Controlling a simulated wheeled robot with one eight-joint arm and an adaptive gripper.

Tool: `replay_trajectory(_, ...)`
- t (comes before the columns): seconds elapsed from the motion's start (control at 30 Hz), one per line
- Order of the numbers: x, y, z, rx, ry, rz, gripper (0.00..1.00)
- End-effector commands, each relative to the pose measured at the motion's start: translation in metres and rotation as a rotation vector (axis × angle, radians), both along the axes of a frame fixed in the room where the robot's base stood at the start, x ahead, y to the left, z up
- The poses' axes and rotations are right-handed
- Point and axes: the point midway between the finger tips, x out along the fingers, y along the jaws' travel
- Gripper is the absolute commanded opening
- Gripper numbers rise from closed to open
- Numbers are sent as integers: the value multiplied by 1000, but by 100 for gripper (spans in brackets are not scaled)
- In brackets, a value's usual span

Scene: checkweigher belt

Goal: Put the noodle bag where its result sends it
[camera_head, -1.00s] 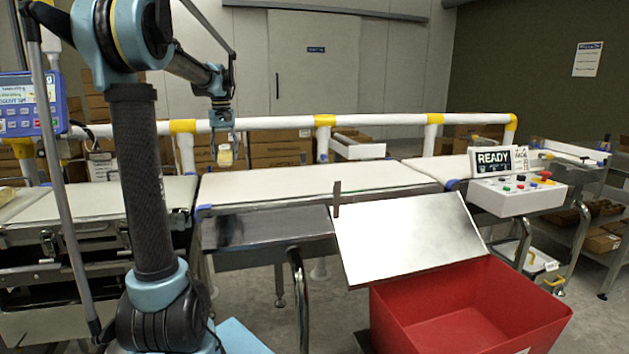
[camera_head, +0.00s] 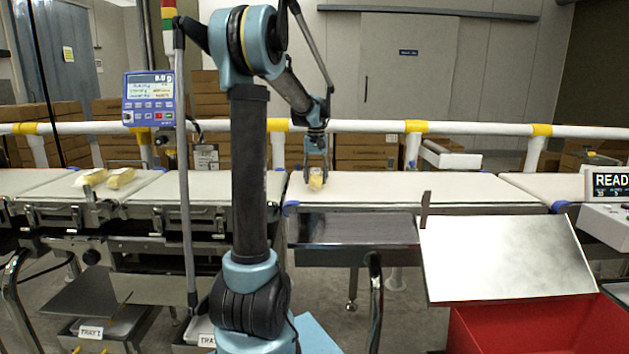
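My gripper (camera_head: 316,178) points down over the left end of the middle belt section (camera_head: 420,192). It is shut on a small pale yellow bag (camera_head: 316,181), which looks like the noodle bag. The bag is at or just above the belt; I cannot tell whether it touches. The weigher display (camera_head: 150,98) on the left reads what looks like 0.0 g; its smaller lines are too small to read. A sign at the right edge (camera_head: 610,182) shows the letters READ, cut off by the frame.
A red bin (camera_head: 540,328) stands front right below a tilted metal plate (camera_head: 505,255). Trays, one labelled TRAY 1 (camera_head: 91,332), sit low at left. A white rail (camera_head: 370,126) runs behind the belts.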

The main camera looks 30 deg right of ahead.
Motion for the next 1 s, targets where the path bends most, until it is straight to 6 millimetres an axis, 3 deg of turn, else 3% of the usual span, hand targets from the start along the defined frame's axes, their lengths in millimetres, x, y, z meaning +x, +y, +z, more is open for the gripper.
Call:
replay_trajectory(0.1,0,0,-9,0,0,0,9)
replay_trajectory(0.4,0,0,-11,0,0,0,9)
replay_trajectory(0.43,0,0,-11,0,0,0,48)
replay_trajectory(0.5,0,0,-11,0,0,0,64)
replay_trajectory(0.53,0,0,-11,0,0,0,66)
replay_trajectory(1.0,0,1,-3,0,0,1,66)
